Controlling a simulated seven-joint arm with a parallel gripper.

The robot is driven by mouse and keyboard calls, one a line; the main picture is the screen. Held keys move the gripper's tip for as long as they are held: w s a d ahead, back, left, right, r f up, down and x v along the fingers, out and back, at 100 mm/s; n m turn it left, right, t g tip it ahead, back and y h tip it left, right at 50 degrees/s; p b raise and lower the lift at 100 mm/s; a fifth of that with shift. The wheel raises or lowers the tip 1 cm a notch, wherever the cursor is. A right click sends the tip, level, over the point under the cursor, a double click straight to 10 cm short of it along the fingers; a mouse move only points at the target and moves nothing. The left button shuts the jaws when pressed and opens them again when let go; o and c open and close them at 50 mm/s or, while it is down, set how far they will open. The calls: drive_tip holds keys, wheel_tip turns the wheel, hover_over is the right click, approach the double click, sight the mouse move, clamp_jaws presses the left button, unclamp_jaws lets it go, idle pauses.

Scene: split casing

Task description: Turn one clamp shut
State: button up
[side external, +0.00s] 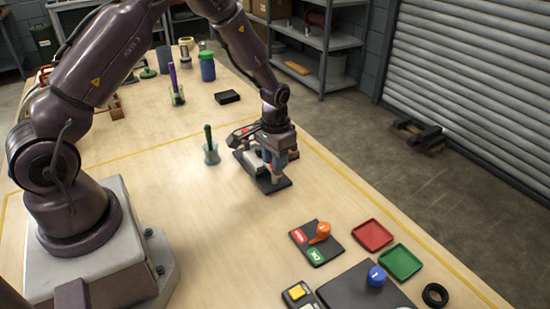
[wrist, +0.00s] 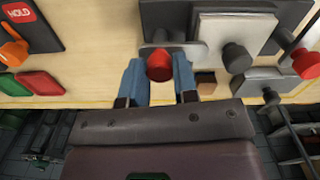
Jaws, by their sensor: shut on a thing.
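The split casing (side external: 252,160), a pale grey block on a dark base plate (side external: 272,187), stands on the table under my gripper (side external: 280,160). In the wrist view, the blue fingers of my gripper (wrist: 160,78) stand on either side of a red clamp knob (wrist: 160,64) and are shut on it. The knob is beside the pale casing (wrist: 222,32). A second red clamp knob (wrist: 305,63) is at the right edge, apart from my fingers. My gripper hides much of the casing in the side view, so the clamp's angle cannot be told there.
A switch panel with an orange handle (side external: 320,232), a red tray (side external: 373,235) and a green tray (side external: 400,262) lie nearer the camera. A holder with a green-handled tool (side external: 210,150) stands left of the casing. A black tray (side external: 227,97) is behind. The table between is clear.

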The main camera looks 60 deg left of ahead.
drive_tip(key=o, duration=0.9)
wheel_tip(320, 180, up, 13)
drive_tip(key=s+d+r+t, duration=0.2)
drive_tip(key=s+r, duration=0.3)
drive_tip(key=s, duration=0.2)
drive_tip(key=s+d+r+m+t, duration=0.1)
drive_tip(key=s+d+r, duration=0.2)
drive_tip(key=s+r, duration=0.2)
drive_tip(key=s+d+r+t, duration=0.2)
drive_tip(key=s+r, duration=0.3)
drive_tip(key=s, duration=0.4)
drive_tip(key=shift+d+r+m+t, duration=0.3)
drive_tip(key=shift+d, duration=0.3)
